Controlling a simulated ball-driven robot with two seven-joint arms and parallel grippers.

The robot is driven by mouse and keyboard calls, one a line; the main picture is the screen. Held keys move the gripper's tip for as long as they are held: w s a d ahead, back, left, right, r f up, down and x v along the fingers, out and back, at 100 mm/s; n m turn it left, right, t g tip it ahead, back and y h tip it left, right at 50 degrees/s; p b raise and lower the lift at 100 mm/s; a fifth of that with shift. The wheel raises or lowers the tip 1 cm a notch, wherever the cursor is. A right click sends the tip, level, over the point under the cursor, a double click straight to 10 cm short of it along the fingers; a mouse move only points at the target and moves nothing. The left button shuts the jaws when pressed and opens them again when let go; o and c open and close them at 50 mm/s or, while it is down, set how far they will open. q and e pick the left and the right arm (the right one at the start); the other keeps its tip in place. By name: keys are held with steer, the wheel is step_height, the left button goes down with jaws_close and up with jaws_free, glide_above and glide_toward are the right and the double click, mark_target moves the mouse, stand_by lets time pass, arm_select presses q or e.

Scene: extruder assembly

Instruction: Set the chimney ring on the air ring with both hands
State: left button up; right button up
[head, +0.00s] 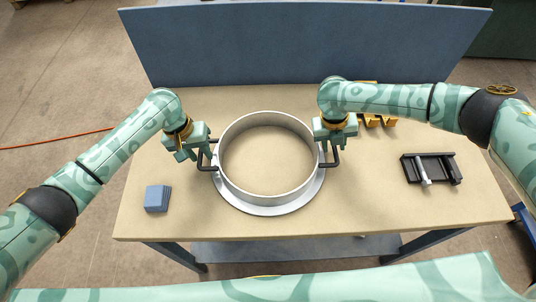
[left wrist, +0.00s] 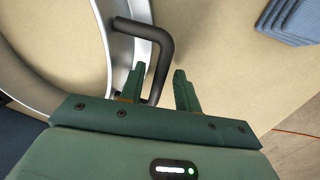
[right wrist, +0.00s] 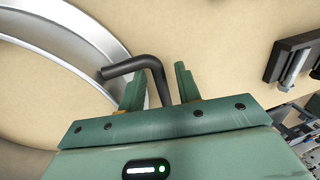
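The chimney ring (head: 262,199) is a silver cylinder wall with a black bent handle on each side. It stands upright over the silver air ring (head: 262,211), whose flat rim shows at the front; I cannot tell if they are fully seated. My left gripper (head: 200,152) is open at the left handle; its fingers straddle that handle (left wrist: 163,45) in the left wrist view, with a gap at one finger. My right gripper (head: 334,140) is open at the right handle; its fingers straddle that handle (right wrist: 152,62) in the right wrist view, with gaps visible.
A stack of blue pads (head: 157,198) lies at the table's left. A black tray (head: 410,170) with a light cylindrical part is at the right. Yellow blocks (head: 372,121) sit partly behind my right arm. A blue panel (head: 300,45) stands behind the table (head: 375,205). The front right is clear.

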arm_select(q)
steer(key=shift+s+d+f, duration=0.1)
steer(key=shift+s+f, duration=0.15)
steer(key=shift+f, duration=0.15)
arm_select(e)
steer(key=shift+s+d+f, duration=0.1)
steer(key=shift+s+f, duration=0.15)
steer(key=shift+f, duration=0.15)
steer(key=shift+w, duration=0.1)
arm_select(q)
steer(key=shift+w, duration=0.1)
jaws_close()
arm_select(e)
jaws_close()
arm_select(q)
steer(key=shift+w, duration=0.1)
arm_select(e)
steer(key=shift+w, duration=0.1)
